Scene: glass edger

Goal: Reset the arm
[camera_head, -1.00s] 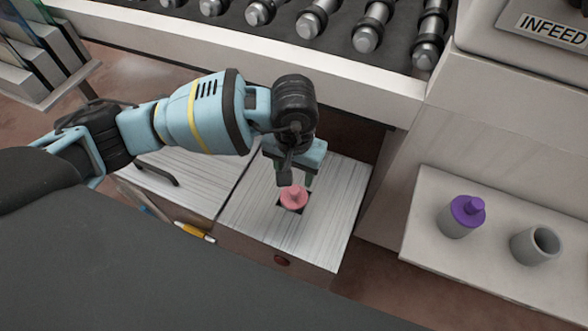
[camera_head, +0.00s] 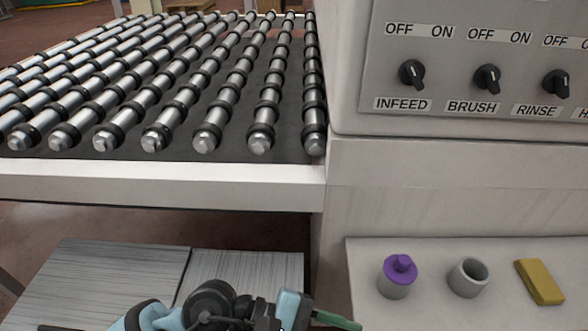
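My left arm, light blue with black joints, shows at the bottom edge in the head view. Its gripper (camera_head: 335,319) points to the right, in front of the metal-topped cabinet (camera_head: 100,285). One green finger shows; the rest is cut off by the picture edge, so I cannot tell whether it is open or shut. My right gripper is not in view.
The roller conveyor (camera_head: 165,180) spans the upper left. The control panel (camera_head: 480,60) with black knobs is at upper right. A shelf (camera_head: 430,255) below it holds a purple-topped grey cup (camera_head: 397,285), an empty grey cup (camera_head: 468,278) and a yellow block (camera_head: 540,281).

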